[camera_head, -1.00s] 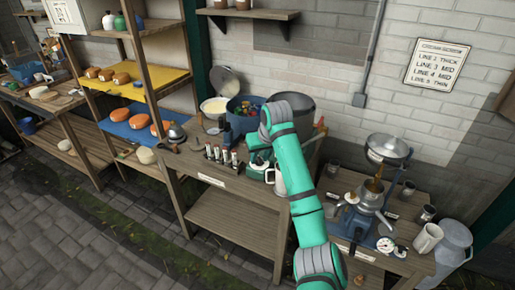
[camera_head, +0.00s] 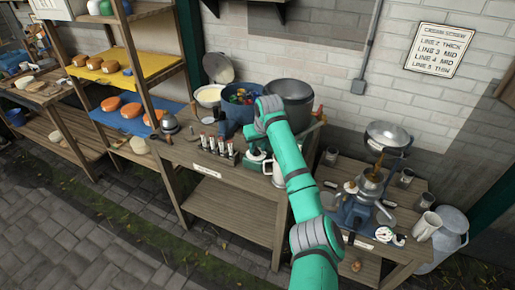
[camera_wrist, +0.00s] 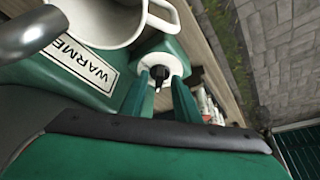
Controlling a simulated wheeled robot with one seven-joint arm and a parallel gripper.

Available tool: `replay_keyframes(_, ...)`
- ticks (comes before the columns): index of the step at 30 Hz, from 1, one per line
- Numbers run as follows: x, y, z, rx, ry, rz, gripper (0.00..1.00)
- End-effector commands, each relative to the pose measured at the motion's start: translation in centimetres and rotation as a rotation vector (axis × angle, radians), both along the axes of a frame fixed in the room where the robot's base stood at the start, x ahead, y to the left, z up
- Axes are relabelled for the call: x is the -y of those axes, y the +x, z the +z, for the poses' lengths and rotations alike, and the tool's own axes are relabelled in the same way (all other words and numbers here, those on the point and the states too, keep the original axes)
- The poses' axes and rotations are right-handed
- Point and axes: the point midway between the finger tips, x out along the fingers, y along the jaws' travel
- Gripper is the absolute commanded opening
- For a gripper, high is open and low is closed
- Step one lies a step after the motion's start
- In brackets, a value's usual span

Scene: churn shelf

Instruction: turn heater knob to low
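The green heater (camera_wrist: 100,82) fills the left of the wrist view, with a label reading "WARME" and the rest cut off. Its knob (camera_wrist: 150,62) is a white disc with a dark pointer on the front face. My gripper (camera_wrist: 160,79) has its two green fingers apart, one on each side of the pointer. I cannot tell whether they touch it. A white mug (camera_wrist: 100,20) stands on the heater.
A rack of small bottles (camera_head: 218,149) stands left of the heater. A blue pot (camera_head: 241,105) and a grey pot (camera_head: 290,102) are behind it. A separator machine (camera_head: 370,185) stands on the right-hand table (camera_head: 335,170). The paved floor in front is open.

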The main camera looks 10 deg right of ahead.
Motion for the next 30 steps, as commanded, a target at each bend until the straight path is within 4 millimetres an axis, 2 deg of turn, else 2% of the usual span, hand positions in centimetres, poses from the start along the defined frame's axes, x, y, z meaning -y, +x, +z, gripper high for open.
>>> replay_keyframes(12, -0.09, 0.31, -0.74, 0.001, 0.000, 0.001, 0.29)
replay_keyframes(15, -0.08, 0.30, -0.73, 0.001, 0.000, 0.001, 0.05)
replay_keyframes(16, -0.08, 0.30, -0.73, 0.001, 0.000, 0.001, 0.00)
replay_keyframes(30, -0.37, 0.31, -0.72, 0.001, 0.000, -0.070, 0.00)
